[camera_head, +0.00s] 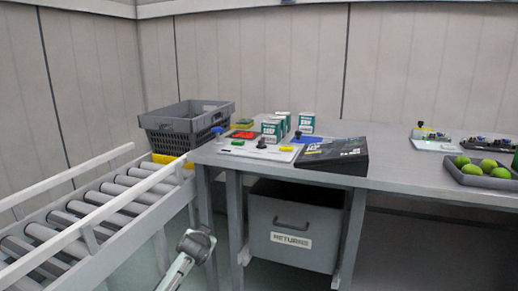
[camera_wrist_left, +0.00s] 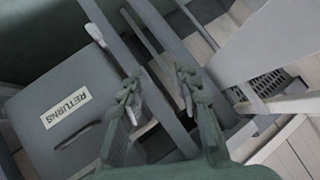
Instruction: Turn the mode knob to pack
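A pale control panel (camera_head: 236,150) lies on the left part of the grey bench. On it are a black knob (camera_head: 261,143), a blue knob (camera_head: 217,131), a green button (camera_head: 238,142) and a yellow piece (camera_head: 286,148). Which is the mode knob and where it points are too small to tell. Part of my arm shows low in the head view, below and in front of the bench. In the left wrist view my left gripper (camera_wrist_left: 159,87) has its two fingers apart with nothing between them. The panel is not clear in that view. My right gripper is not in view.
A roller conveyor (camera_head: 110,205) runs along the left. Small boxes (camera_head: 306,122) and a black box (camera_head: 335,155) sit beside the panel. A RETURNS bin (camera_head: 292,232) is under the bench. A tray (camera_head: 484,178) holds green balls.

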